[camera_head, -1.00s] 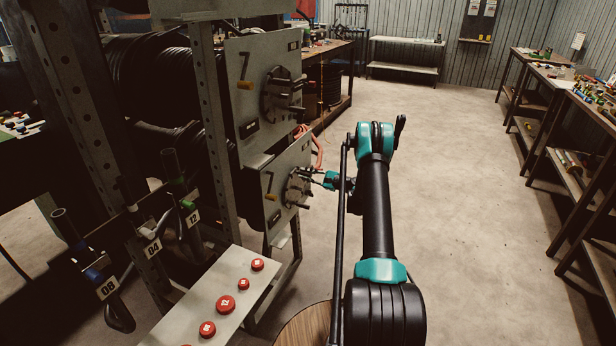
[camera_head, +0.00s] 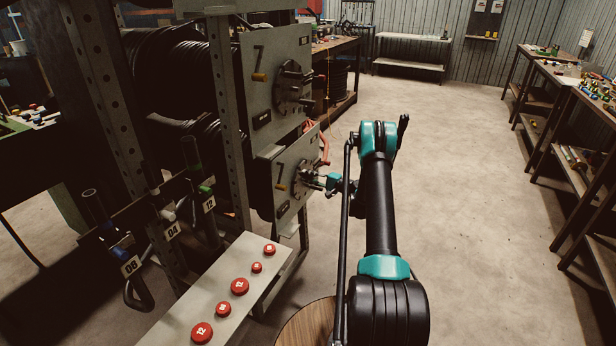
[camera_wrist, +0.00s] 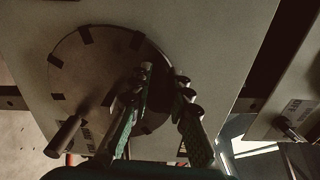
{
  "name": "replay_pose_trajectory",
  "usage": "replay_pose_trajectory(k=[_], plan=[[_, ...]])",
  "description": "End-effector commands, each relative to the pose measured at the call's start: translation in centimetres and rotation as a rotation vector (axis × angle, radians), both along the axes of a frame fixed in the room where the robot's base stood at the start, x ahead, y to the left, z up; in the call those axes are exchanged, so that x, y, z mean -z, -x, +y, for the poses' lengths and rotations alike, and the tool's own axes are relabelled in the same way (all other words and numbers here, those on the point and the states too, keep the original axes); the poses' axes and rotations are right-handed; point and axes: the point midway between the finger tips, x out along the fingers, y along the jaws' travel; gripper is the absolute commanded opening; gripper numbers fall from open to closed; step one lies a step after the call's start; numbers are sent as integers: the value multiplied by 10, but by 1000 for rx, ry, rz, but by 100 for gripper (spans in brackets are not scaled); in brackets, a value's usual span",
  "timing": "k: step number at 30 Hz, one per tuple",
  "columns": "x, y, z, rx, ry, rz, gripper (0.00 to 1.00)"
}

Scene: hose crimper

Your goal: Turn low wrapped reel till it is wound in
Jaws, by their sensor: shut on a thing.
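The low reel's plate (camera_head: 283,200) carries a round handwheel (camera_head: 304,172) with projecting pegs and a yellow-handled lever (camera_head: 281,187). The wheel (camera_wrist: 85,75) fills the upper left of the wrist view, with dark marks around its rim. One free peg (camera_wrist: 65,137) sticks out at its lower left. My gripper (camera_head: 322,180) is at the wheel's right side in the head view. In the wrist view my gripper (camera_wrist: 163,80) is shut on a wheel peg, which the fingers and shadow mostly hide. The reel's wrapping is hidden behind the plate.
The upper reel plate (camera_head: 275,75) with its own wheel is directly above. Orange hose (camera_head: 323,148) hangs behind the low plate. A panel with red buttons (camera_head: 240,286) and numbered hose ends (camera_head: 208,203) stand nearer me. Floor to the right is open.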

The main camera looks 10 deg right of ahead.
Motion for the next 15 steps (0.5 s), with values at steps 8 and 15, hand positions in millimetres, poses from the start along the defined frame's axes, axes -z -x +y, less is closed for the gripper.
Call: replay_pose_trajectory(k=[8, 15], plan=[[5, 1, -1, -1, 3, 5, 0], [6, 1, -1, 0, 3, 6, 0]])
